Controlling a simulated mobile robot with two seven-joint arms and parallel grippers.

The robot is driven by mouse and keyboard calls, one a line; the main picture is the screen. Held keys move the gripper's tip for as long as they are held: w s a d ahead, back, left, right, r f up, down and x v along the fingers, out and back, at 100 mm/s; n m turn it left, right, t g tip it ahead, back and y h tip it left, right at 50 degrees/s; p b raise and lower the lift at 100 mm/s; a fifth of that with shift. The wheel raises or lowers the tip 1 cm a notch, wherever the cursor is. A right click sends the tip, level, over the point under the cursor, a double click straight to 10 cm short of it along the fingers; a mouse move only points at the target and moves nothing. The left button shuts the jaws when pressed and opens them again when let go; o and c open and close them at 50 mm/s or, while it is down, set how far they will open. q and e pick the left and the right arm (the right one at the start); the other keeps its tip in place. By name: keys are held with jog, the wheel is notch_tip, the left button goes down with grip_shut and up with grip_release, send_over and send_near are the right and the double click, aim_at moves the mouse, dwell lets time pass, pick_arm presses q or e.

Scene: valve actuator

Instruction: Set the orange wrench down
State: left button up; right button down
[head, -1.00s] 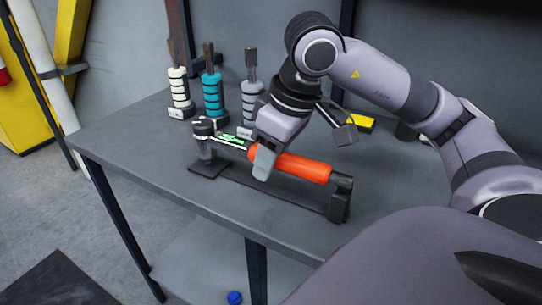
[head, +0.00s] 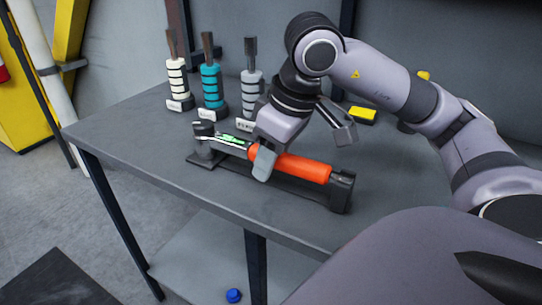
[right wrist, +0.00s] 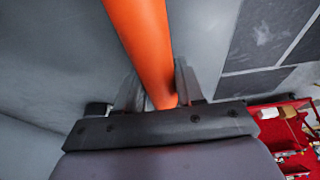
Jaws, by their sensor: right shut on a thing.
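The orange wrench has an orange handle (head: 308,168) and a metal head at its left end with a green display. My right gripper (head: 284,154) is shut on the handle. In the right wrist view the orange handle (right wrist: 143,40) runs between the two fingers. The wrench lies along a dark stand (head: 341,192) on the table, low over it and seemingly in its end supports. Whether it fully rests there is hard to tell. My left gripper is not in view.
Three upright tools, white (head: 178,82), teal (head: 211,88) and grey (head: 251,92), stand behind the wrench on the grey table (head: 130,135). A yellow block (head: 363,115) lies to the right. A blue cap (head: 233,296) lies below the table.

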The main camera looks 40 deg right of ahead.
jog(key=c, duration=0.7)
grip_release()
jog(key=shift+o, duration=0.4)
jog(key=p+v, duration=0.1)
jog(key=v, duration=0.5)
jog(key=shift+r+p, duration=0.15)
jog(key=shift+p, duration=0.15)
jog(key=shift+s+r, duration=0.15)
jog(key=shift+r, duration=0.3)
